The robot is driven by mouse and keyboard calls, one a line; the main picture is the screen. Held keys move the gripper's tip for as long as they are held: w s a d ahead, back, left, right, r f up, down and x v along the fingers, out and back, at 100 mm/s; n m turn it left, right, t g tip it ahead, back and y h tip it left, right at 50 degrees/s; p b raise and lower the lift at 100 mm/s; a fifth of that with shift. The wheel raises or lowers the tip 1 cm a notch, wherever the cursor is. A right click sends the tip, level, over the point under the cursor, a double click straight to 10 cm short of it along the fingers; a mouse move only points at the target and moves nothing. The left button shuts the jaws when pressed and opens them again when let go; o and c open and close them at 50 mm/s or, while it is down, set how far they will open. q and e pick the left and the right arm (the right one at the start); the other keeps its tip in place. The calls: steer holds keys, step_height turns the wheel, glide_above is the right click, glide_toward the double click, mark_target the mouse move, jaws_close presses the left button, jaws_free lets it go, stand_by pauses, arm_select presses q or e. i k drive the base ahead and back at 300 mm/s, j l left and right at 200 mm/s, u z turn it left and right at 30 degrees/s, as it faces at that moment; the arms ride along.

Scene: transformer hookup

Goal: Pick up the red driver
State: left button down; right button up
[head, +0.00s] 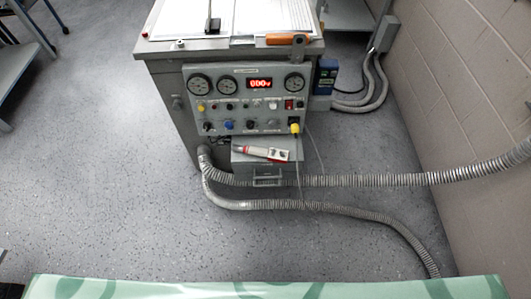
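A slim tool with a red and light grey body (261,152) lies slightly tilted on top of a small grey box with a drawer front (268,182), in front of the console. It is the reddest tool in view; its exact shape is too small to tell. An orange-handled tool (285,39) lies near the front right edge of the console's top. Neither of my grippers is in view, and nothing touches either tool.
A grey console (173,135) carries gauges, knobs and a red lit display (260,83). Ribbed grey conduits (350,181) run across the floor and to the right. A green patterned surface (270,289) fills the bottom edge. Open floor (90,170) lies to the left.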

mark_target(257, 151)
steer(key=i+j+z, duration=0.1)
steer(key=z, duration=0.3)
steer(key=j+z, duration=0.65)
steer(key=j, duration=0.95)
steer(key=j+z, duration=0.35)
steer(key=j, duration=0.9)
steer(key=i+j, duration=0.1)
steer(key=j, duration=1.75)
steer(key=i+j, duration=0.15)
steer(key=j, duration=0.8)
